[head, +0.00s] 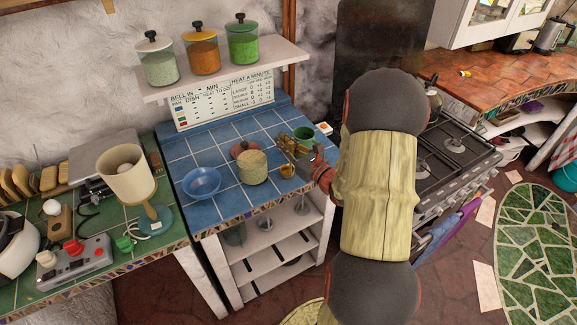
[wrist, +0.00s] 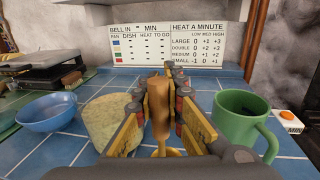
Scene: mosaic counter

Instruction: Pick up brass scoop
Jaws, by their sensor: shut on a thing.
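The brass scoop shows in the wrist view as a brown handle (wrist: 158,105) standing between the fingers, with a brass-coloured curved part below it. In the head view a small brass-yellow part (head: 287,171) shows just below the gripper. My gripper (head: 288,147) is over the right part of the blue tiled counter. In the wrist view its yellow fingers (wrist: 169,88) are closed around the handle. The fingers and wrist hide part of the scoop. I cannot tell whether it touches the counter.
A green mug (head: 304,134) stands close right of the gripper in the wrist view. A beige pot (head: 252,168) is close on the left, with a blue bowl (head: 202,183) beyond. A shelf with jars (head: 223,68) hangs above. The stove (head: 450,150) is at right.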

